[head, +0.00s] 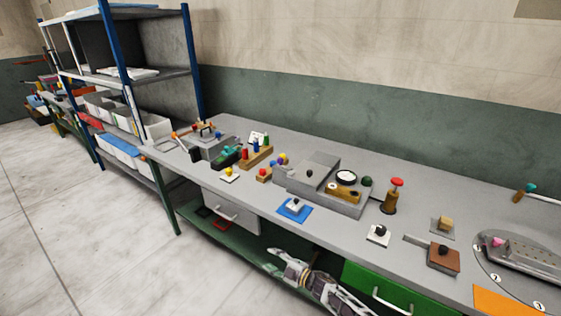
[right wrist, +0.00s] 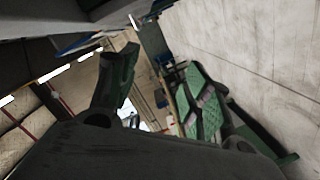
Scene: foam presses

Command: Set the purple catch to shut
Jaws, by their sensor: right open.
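A small purple knob (head: 281,160) shows in the head view among other coloured knobs, left of a grey raised block on the bench. It is too small to tell whether it is the catch or how it is set. My right gripper (head: 274,261) is in front of the bench, below the level of its top and well apart from the purple knob. Its two fingers also show spread and empty in the right wrist view (right wrist: 160,82). The purple knob cannot be made out in that view. My left gripper is not in view.
The long grey bench (head: 335,233) carries several knobs and fixtures, including a blue plate (head: 284,212), a red-topped post (head: 397,183) and a round dial (head: 540,291). A green drawer (head: 362,284) is under the front edge. A blue-posted shelf (head: 193,62) stands at the left.

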